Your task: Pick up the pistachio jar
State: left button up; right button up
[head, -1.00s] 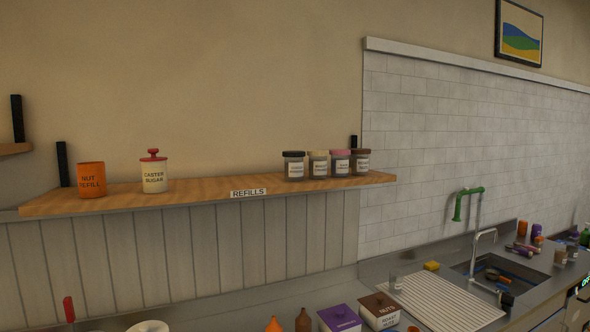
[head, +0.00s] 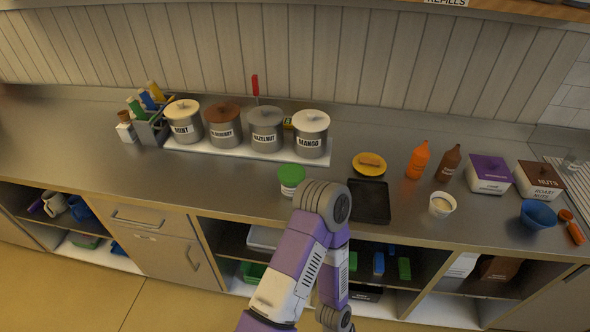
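A small jar with a green lid (head: 291,175) and a pale body stands upright on the steel counter, in front of the row of lidded wells. Its label is too small to read, so I cannot tell for sure that it is the pistachio jar. One of my arms rises from the bottom middle, and its rounded joint is just right of the jar in the picture, covering the counter there. Neither of my grippers shows in the head view.
Lidded wells marked mint (head: 184,128), hazelnut (head: 266,136) and mango (head: 311,143), plus a brown-lidded one (head: 223,134), stand behind the jar. A black tray (head: 369,211), white cup (head: 441,205) and bottles (head: 418,160) are to the right. The counter left of the jar is clear.

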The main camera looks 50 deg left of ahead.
aim_at(290, 175)
jog(key=u, duration=1.5)
jog(key=k, duration=0.45)
jog(key=u, duration=0.9)
jog(key=i, duration=0.65)
jog(key=z, duration=0.15)
